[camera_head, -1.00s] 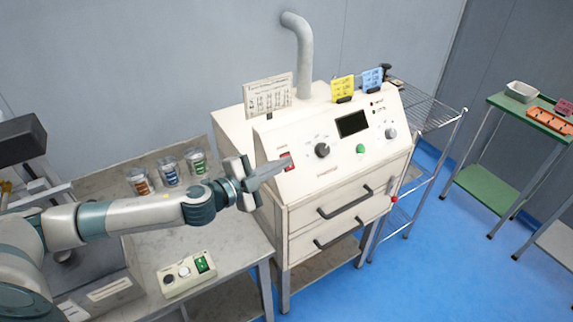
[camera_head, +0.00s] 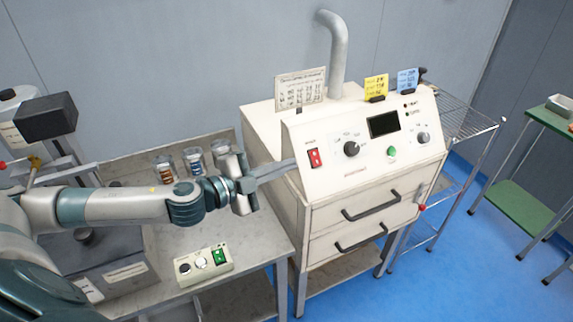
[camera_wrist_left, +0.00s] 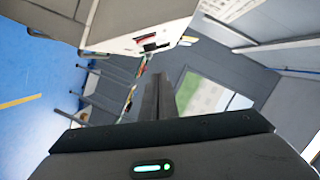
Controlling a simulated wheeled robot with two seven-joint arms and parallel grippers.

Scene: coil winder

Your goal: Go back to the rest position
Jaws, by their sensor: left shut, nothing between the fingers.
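My left gripper (camera_head: 284,168) is shut and empty. In the head view it points right, beside the left side of the cream machine (camera_head: 262,128), near the red switch (camera_head: 315,158) on its front panel. I cannot tell whether it touches the machine. In the left wrist view, the closed fingers (camera_wrist_left: 157,95) stand in the middle, and part of the cream machine (camera_wrist_left: 120,25) shows above them. My right gripper is in neither view.
A small control box (camera_head: 203,262) with a green switch sits on the grey table (camera_head: 262,245). Cups of coils (camera_head: 194,160) stand behind my left arm. A wire rack (camera_head: 470,122) and a green table (camera_head: 515,200) are at the right. Blue floor lies open in front.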

